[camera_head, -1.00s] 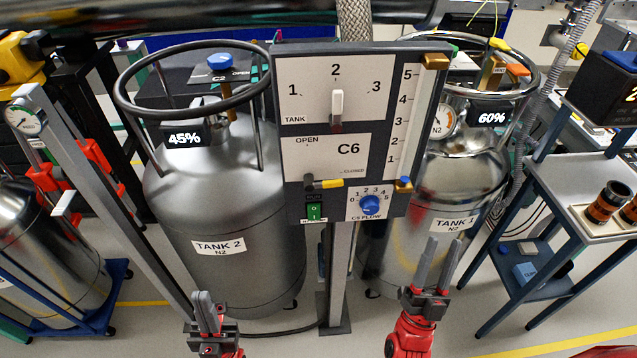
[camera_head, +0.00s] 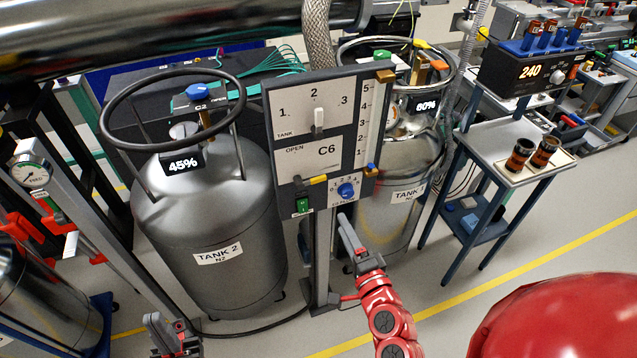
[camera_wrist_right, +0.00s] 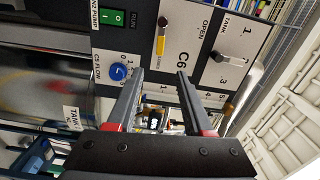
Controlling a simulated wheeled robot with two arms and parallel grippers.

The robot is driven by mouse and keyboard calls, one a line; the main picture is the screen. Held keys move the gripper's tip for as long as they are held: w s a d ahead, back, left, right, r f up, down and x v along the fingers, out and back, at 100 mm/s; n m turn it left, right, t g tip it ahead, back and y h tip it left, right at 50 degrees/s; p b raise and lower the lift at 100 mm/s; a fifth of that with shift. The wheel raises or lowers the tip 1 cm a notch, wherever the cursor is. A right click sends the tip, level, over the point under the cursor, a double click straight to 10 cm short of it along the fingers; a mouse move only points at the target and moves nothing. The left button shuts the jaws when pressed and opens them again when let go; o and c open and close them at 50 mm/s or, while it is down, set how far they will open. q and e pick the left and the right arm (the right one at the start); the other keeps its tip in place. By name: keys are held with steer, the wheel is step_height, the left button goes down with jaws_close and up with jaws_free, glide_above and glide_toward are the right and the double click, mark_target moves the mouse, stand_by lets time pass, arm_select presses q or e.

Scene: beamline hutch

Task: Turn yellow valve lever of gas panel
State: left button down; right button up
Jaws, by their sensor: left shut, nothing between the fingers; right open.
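The gas panel (camera_head: 285,155), marked C6, stands on a post between two tanks. Its yellow valve lever (camera_head: 318,179) lies roughly level, pointing right from a dark pivot, below the OPEN label. In the right wrist view the lever (camera_wrist_right: 161,45) appears upright in the turned picture, beyond the fingertips. My right gripper (camera_head: 346,230) is below the panel's lower right, open and empty; in its wrist view the open fingers (camera_wrist_right: 161,74) point at the panel, apart from the lever. My left gripper (camera_head: 165,325) is shut and empty, low in front of TANK 2.
TANK 2 (camera_head: 215,215) stands left and TANK 1 (camera_head: 400,170) behind right. A blue-framed cart (camera_head: 480,165) is further right. Floor is free in front of it.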

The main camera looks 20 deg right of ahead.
mark_target(320, 181)
steer(key=w+p, duration=0.1)
steer(key=w, duration=0.3)
steer(key=w+p, duration=0.2)
steer(key=w, duration=0.3)
steer(key=w+p, duration=0.2)
steer(key=w, duration=0.3)
steer(key=shift+w+a+r, duration=0.1)
steer(key=shift+a, duration=0.3)
steer(key=shift+w+p, duration=0.3)
steer(key=shift+w, duration=0.35)
steer(key=shift+c, duration=0.2)
jaws_close()
